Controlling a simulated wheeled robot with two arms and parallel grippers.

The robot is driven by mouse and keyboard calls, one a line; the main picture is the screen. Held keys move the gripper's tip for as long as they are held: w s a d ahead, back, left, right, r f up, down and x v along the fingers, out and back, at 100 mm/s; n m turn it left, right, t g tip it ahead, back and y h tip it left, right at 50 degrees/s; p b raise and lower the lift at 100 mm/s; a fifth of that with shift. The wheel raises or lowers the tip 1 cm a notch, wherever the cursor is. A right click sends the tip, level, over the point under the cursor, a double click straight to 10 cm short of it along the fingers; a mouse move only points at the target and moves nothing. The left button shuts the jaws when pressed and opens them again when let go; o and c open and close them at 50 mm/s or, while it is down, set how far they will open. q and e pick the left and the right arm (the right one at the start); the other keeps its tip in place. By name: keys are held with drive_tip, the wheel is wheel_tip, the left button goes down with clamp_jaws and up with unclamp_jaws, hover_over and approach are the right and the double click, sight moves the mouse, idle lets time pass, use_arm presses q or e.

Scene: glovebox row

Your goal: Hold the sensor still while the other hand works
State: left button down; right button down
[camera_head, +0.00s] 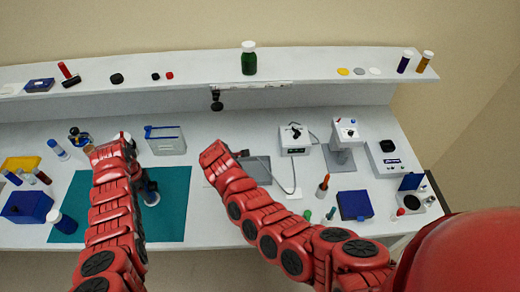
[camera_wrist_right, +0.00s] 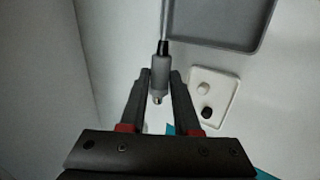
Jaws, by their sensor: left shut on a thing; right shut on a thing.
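The sensor (camera_wrist_right: 159,75), a small grey cylinder with a black neck on a thin line or rod, sits between the fingertips of my right gripper (camera_wrist_right: 160,88). In the head view the right gripper (camera_head: 240,154) is mostly behind my red arm, near the grey tray, and the sensor cannot be made out there. My left gripper (camera_head: 128,143) is over the back part of the teal mat (camera_head: 175,218), largely hidden by its own arm. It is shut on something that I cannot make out.
The grey tray (camera_wrist_right: 225,20) and a white tray (camera_wrist_right: 227,82) with two small round pieces lie close to the right gripper. A white device (camera_head: 294,147) with a cable stands to its right. A shelf (camera_head: 200,66) runs along the back.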

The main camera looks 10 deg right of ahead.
drive_tip(key=s+a, duration=0.1)
drive_tip(key=a, duration=0.1)
drive_tip(key=s+a+t, duration=0.1)
drive_tip(key=a, duration=0.1)
drive_tip(key=a+t, duration=0.1)
drive_tip(key=a, duration=0.1)
drive_tip(key=shift+s+a+f, duration=0.2)
drive_tip(key=shift+s+a, duration=0.2)
drive_tip(key=s+a+t, duration=0.1)
drive_tip(key=s+a, duration=0.1)
drive_tip(key=s+a+r+n+t, duration=0.1)
drive_tip(key=s+a, duration=0.1)
drive_tip(key=s+a+t, duration=0.1)
drive_tip(key=a, duration=0.2)
drive_tip(key=shift+s+r, duration=0.25)
drive_tip(key=shift+s, duration=0.15)
drive_tip(key=shift+s+a+r+n+y, duration=0.15)
drive_tip(key=shift+s+a+n+y, duration=0.15)
drive_tip(key=shift+s, duration=0.05)
drive_tip(key=shift+w+a, duration=0.1)
drive_tip(key=shift+a, duration=2.8)
drive_tip(key=shift+a, duration=0.35)
drive_tip(key=shift+a+r, duration=0.1)
drive_tip(key=shift+a, duration=0.35)
drive_tip(key=shift+a, duration=0.1)
